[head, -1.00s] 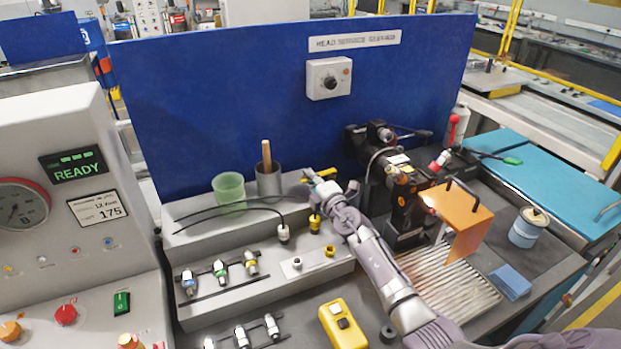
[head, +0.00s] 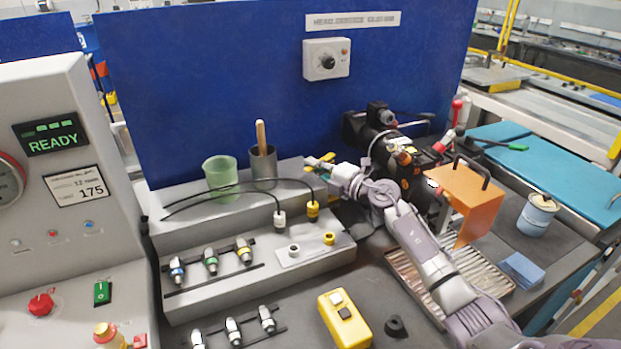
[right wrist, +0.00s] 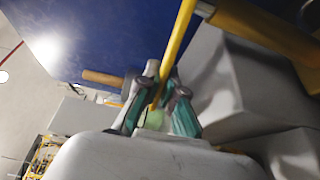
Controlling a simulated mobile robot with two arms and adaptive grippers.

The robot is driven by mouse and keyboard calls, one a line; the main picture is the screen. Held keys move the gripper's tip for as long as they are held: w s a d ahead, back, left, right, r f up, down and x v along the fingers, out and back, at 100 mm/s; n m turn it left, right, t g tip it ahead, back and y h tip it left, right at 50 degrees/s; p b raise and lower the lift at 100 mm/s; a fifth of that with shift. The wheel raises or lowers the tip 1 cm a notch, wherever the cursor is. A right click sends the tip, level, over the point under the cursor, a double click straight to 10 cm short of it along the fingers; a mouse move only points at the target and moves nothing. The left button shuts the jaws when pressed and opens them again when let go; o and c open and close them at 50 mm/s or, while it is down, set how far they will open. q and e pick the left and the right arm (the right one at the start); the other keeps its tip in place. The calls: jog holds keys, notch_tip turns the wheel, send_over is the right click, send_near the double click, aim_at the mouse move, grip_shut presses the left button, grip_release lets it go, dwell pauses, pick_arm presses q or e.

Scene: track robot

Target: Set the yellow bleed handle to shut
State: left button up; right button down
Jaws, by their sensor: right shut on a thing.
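The yellow bleed handle (head: 326,157) shows only in small part in the head view, at the foot of the blue panel and behind my right gripper. In the right wrist view it is a thin yellow bar (right wrist: 181,40) that runs down between the two fingers. My right gripper (head: 326,171) reaches in from the lower right and is shut on this bar. Its teal-padded fingers (right wrist: 160,95) stand on both sides of the bar in the right wrist view. The handle's pivot is hidden in the head view. My left gripper is not in view.
A green cup (head: 221,178) and a grey cup (head: 263,170) with a wooden stick stand left of my gripper. Black hoses with white and yellow connectors lie on the grey stepped block (head: 200,296). A dark valve assembly with an orange guard (head: 467,200) stands to the right.

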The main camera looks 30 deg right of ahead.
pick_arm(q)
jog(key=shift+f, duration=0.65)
pick_arm(e)
jog(key=shift+s+d+n+y, duration=0.1)
jog(key=shift+s+n+y, duration=0.15)
jog(key=shift+y, duration=0.25)
jog(key=c, duration=1.3)
grip_release()
jog(key=shift+w, duration=0.1)
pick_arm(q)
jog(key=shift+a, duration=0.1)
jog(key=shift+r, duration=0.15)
